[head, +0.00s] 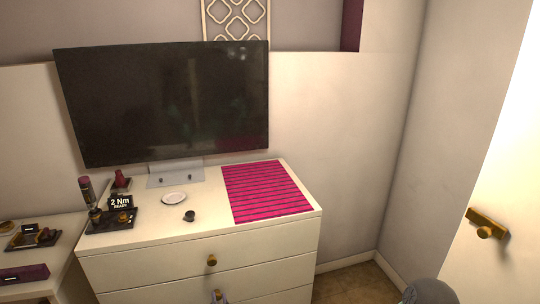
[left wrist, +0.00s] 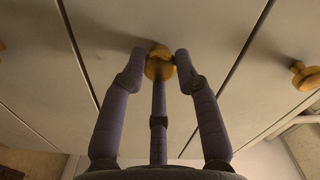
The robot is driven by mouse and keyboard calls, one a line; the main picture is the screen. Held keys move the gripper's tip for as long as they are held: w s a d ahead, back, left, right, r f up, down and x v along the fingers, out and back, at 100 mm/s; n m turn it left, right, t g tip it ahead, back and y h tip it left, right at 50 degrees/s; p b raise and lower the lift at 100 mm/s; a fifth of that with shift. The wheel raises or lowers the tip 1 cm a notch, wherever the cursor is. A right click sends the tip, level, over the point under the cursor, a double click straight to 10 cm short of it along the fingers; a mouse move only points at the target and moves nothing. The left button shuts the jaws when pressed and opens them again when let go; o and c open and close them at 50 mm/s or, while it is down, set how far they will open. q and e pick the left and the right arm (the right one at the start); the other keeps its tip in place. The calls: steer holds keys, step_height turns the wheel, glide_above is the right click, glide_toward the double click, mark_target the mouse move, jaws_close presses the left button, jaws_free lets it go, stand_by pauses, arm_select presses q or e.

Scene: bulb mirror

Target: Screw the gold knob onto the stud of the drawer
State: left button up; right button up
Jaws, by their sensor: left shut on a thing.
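The gold knob (left wrist: 159,64) is against or very close to a white drawer front in the left wrist view. My left gripper (left wrist: 160,72) has its purple fingers closed around the knob. Another gold knob (head: 211,260) is on the top drawer (head: 260,250). My right gripper is not in view.
A television (head: 165,100) stands behind.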

arm_select(q)
steer(key=m, duration=0.4)
steer(key=shift+d+f, duration=0.1)
steer(key=shift+d, duration=0.05)
steer(key=m, duration=0.5)
stand_by(0.4)
steer(key=o, duration=0.8)
steer(key=shift+c, duration=0.2)
